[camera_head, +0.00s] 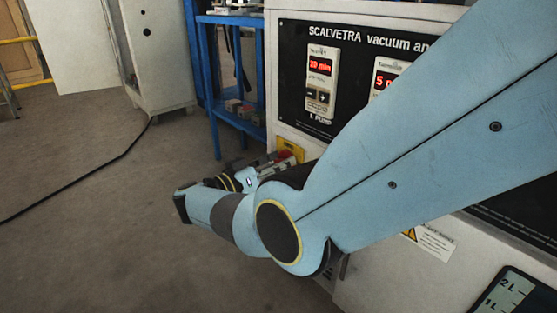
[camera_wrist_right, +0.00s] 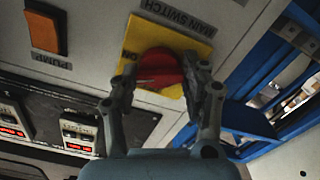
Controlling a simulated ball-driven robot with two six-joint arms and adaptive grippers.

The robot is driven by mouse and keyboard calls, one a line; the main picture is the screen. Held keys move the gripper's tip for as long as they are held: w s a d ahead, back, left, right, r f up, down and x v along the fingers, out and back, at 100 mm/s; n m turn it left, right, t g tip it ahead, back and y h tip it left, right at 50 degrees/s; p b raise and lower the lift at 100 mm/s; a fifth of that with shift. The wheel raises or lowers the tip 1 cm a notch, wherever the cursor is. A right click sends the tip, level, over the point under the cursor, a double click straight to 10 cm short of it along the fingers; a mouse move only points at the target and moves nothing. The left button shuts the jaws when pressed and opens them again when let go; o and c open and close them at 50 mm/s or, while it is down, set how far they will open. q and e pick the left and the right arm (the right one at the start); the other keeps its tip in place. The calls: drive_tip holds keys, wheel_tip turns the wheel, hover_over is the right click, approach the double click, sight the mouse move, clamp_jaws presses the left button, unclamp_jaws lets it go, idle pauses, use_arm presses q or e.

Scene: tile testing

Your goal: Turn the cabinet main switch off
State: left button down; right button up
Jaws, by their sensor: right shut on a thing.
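The cabinet main switch is a red rotary knob (camera_wrist_right: 158,70) on a yellow plate (camera_wrist_right: 188,48), under a "MAIN SWITCH" label that appears upside down in the right wrist view. An "ON" mark shows at the plate's left side. My right gripper (camera_wrist_right: 161,88) is shut on the red knob, one finger on each side of it. In the head view the yellow plate (camera_head: 294,147) shows at the cabinet's lower left corner, and my right gripper (camera_head: 270,168) reaches it, partly hidden by my own wrist. My left gripper is not in view.
An orange pump switch (camera_wrist_right: 46,30) sits on the same panel. The black control panel (camera_head: 300,100) with red displays is above the switch in the head view. A blue rack (camera_head: 238,121) stands just left of the cabinet (camera_head: 271,60). A black cable (camera_head: 75,185) crosses the open floor.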

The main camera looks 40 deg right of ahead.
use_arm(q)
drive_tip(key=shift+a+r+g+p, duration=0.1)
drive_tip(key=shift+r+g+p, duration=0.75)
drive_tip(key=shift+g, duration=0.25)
use_arm(e)
drive_tip(key=n, duration=1.3)
drive_tip(key=shift+a, duration=0.1)
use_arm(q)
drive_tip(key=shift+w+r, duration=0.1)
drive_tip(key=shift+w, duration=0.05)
use_arm(e)
drive_tip(key=o, duration=1.2)
drive_tip(key=shift+c, duration=0.2)
